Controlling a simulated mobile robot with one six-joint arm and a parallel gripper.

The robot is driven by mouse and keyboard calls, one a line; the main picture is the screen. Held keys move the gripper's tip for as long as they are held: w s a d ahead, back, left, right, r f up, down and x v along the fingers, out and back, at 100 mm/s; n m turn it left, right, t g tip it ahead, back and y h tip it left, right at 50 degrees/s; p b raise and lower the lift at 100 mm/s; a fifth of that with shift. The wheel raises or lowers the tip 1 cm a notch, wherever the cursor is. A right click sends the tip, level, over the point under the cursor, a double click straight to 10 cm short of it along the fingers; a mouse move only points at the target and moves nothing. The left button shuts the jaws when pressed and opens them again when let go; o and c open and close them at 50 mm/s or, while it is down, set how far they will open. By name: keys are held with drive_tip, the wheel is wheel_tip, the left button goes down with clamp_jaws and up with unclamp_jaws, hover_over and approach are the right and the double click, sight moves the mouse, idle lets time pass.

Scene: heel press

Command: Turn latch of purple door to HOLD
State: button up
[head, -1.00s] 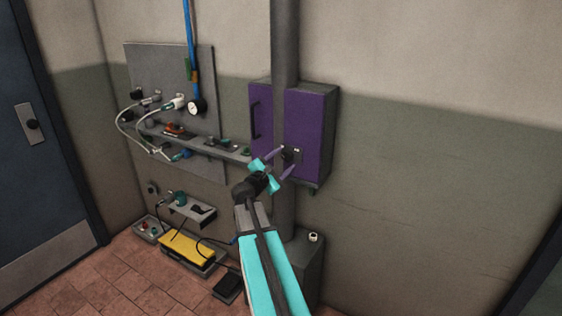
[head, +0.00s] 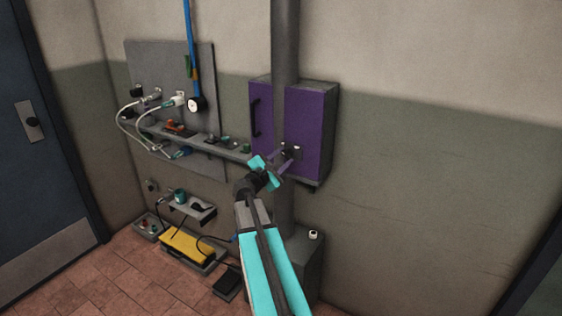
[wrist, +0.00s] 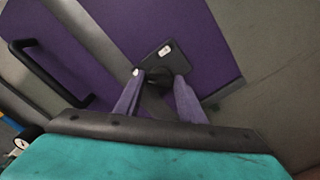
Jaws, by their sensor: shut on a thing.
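The purple door (head: 308,115) is the front of a grey cabinet on the wall, behind a vertical grey pipe. Its latch (head: 296,149) is a small dark piece low on the door; it also shows in the wrist view as a dark plate (wrist: 163,55) with light marks, tilted in that picture. My gripper (head: 286,157) reaches the latch from the lower left. In the wrist view its two purple fingers (wrist: 160,92) are closed on the dark knob of the latch. The fingers hide part of the knob, and I cannot read the marks.
A black door handle (head: 254,110) stands left of the pipe (head: 285,45). A grey panel (head: 170,60) with hoses, a gauge (head: 195,104) and a shelf (head: 235,152) is further left. A yellow case (head: 184,245) lies low down. The wall to the right is clear.

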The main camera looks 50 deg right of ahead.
drive_tip(key=shift+s+d+f+m+b, duration=0.15)
drive_tip(key=shift+m+b, duration=0.25)
drive_tip(key=shift+b, duration=0.4)
drive_tip(key=shift+d+f+m+b, duration=0.15)
drive_tip(key=shift+m+b, duration=0.25)
drive_tip(key=shift+b, duration=0.35)
drive_tip(key=m+b, duration=0.1)
drive_tip(key=b, duration=0.1)
drive_tip(key=shift+m+b, duration=0.3)
drive_tip(key=shift+b, duration=0.1)
drive_tip(key=m+b, duration=0.5)
drive_tip(key=b, duration=0.5)
drive_tip(key=shift+s+m, duration=0.1)
drive_tip(key=shift+m, duration=0.2)
drive_tip(key=m+b, duration=0.6)
drive_tip(key=b, duration=0.3)
drive_tip(key=shift+f, duration=0.1)
drive_tip(key=m+b, duration=0.3)
drive_tip(key=shift+b, duration=0.35)
drive_tip(key=shift+r, duration=0.2)
drive_tip(key=o, duration=1)
drive_tip(key=shift+d, duration=0.1)
drive_tip(key=shift+o, duration=0.2)
